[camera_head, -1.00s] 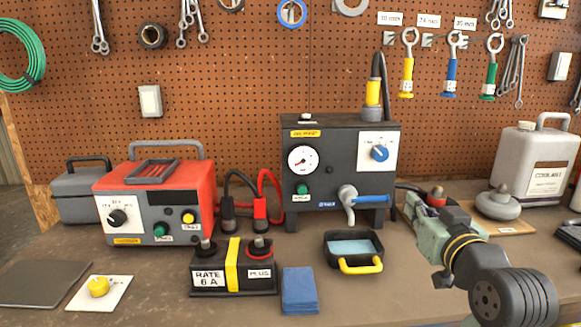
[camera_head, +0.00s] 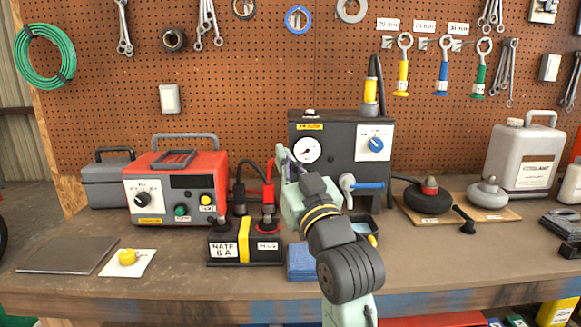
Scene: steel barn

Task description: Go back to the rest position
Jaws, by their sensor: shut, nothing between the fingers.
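My gripper (camera_head: 283,160) is at the end of my arm in the middle of the view, in front of the dark machine with the gauge (camera_head: 345,155). Its fingers are shut and hold nothing that I can see. The arm reaches up from the bottom of the view over the workbench (camera_head: 440,265). It hides the machine's lower left part, its green button and most of the black tray (camera_head: 372,228).
A red charger (camera_head: 175,185) and a black battery (camera_head: 225,250) stand left of my arm. A wooden board (camera_head: 450,214) with two round weights and a coolant jug (camera_head: 523,160) stand right.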

